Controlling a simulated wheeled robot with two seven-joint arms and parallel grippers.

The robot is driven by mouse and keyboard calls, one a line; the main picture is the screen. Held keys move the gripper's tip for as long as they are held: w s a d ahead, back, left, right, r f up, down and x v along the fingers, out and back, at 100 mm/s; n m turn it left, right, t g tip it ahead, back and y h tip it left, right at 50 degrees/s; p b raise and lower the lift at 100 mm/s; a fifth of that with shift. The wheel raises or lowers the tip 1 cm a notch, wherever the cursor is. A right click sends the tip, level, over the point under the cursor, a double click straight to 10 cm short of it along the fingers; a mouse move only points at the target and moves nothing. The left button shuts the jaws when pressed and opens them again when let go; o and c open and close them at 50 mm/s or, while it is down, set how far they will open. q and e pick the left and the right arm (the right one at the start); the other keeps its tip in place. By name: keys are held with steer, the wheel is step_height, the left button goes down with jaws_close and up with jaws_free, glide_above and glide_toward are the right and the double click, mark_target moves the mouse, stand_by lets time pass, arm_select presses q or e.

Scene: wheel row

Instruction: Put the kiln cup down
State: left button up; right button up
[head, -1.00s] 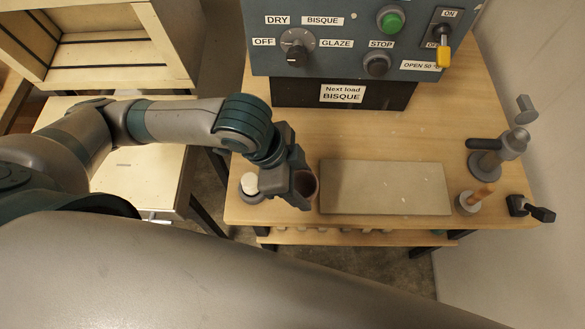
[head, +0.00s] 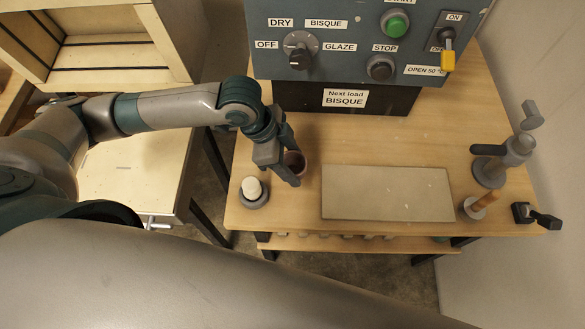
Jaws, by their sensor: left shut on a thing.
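The kiln cup (head: 295,161) is a small brown-red cup in the head view, left of the middle. My left gripper (head: 291,172) is shut on it, and the fingers hide part of its near side. The cup is over the wooden table (head: 420,128), a little left of the flat grey-beige slab (head: 385,193). I cannot tell whether its base touches the table. My right gripper is not in view.
A grey holder with a white rounded piece (head: 253,190) stands at the table's left edge. The blue control panel (head: 350,40) rises behind. A grey clamp-like tool (head: 490,172), a wooden-handled piece (head: 480,205) and a black item (head: 537,216) stand at the right.

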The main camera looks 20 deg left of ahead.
mark_target(293, 171)
arm_select(q)
steer(key=shift+f+p, duration=0.55)
steer(key=shift+f, duration=1.5)
steer(key=shift+f, duration=0.1)
steer(key=o, duration=1.1)
steer(key=shift+a+r, duration=0.2)
steer(key=shift+r, duration=0.5)
steer(key=b+v, duration=0.1)
steer(key=v, duration=0.9)
steer(key=shift+a+r+b, duration=0.2)
steer(key=shift+r+b, duration=0.1)
steer(key=shift+r, duration=0.05)
